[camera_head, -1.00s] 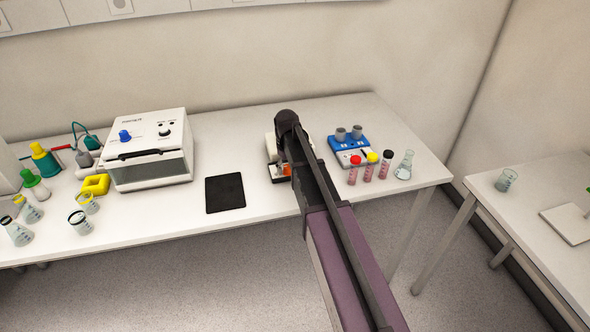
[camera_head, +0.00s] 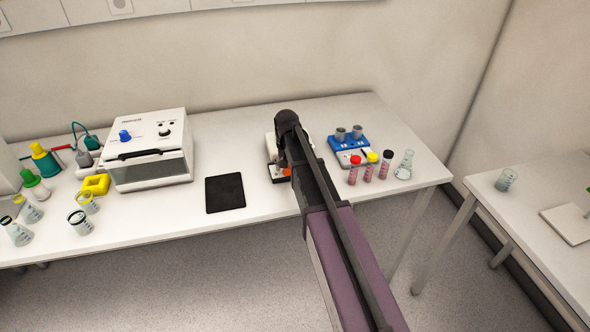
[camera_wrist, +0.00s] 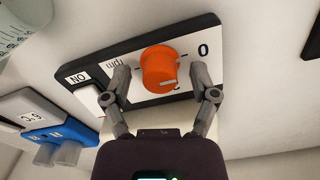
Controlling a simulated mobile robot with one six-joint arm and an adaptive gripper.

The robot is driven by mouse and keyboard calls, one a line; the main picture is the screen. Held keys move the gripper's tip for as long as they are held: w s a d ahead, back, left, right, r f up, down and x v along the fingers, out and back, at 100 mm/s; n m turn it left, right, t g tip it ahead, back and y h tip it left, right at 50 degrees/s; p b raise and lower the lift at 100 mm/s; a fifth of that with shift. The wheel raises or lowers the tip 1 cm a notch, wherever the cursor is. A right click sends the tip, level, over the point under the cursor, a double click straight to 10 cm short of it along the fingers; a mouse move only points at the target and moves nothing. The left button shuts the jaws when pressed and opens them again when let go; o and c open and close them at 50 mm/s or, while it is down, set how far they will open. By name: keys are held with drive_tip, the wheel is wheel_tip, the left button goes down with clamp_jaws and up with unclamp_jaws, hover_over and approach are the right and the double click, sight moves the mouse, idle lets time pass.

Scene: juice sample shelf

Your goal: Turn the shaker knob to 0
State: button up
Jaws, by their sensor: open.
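The shaker (camera_head: 271,148) stands on the bench, mostly hidden behind my arm in the head view. Its orange knob (camera_wrist: 159,68) shows clearly in the wrist view, on a white panel marked "rpm" and "0". A pale pointer mark lies on the knob's lower edge, away from the "0" at the upper right. My gripper (camera_wrist: 161,77) is open, with one finger on each side of the knob. Gaps show between the fingers and the knob. In the head view a bit of orange shows beside my gripper's end.
A blue device (camera_head: 348,148) and several capped tubes stand right of the shaker, with a flask (camera_head: 404,166) beside them. A black mat (camera_head: 225,193) lies to the left. A white box with a blue knob (camera_head: 150,150) stands farther left.

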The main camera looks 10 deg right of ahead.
drive_tip(key=m, duration=0.7)
drive_tip(key=shift+m, duration=0.3)
drive_tip(key=m, duration=0.7)
wheel_tip(320, 180, up, 14)
drive_tip(key=p, duration=1.4)
drive_tip(key=s+f+n+b, duration=0.3)
drive_tip(key=s+n, duration=0.7)
drive_tip(key=s, duration=0.3)
drive_tip(key=shift+a+f+b, duration=0.3)
drive_tip(key=shift+f+b, duration=0.05)
idle(0.4)
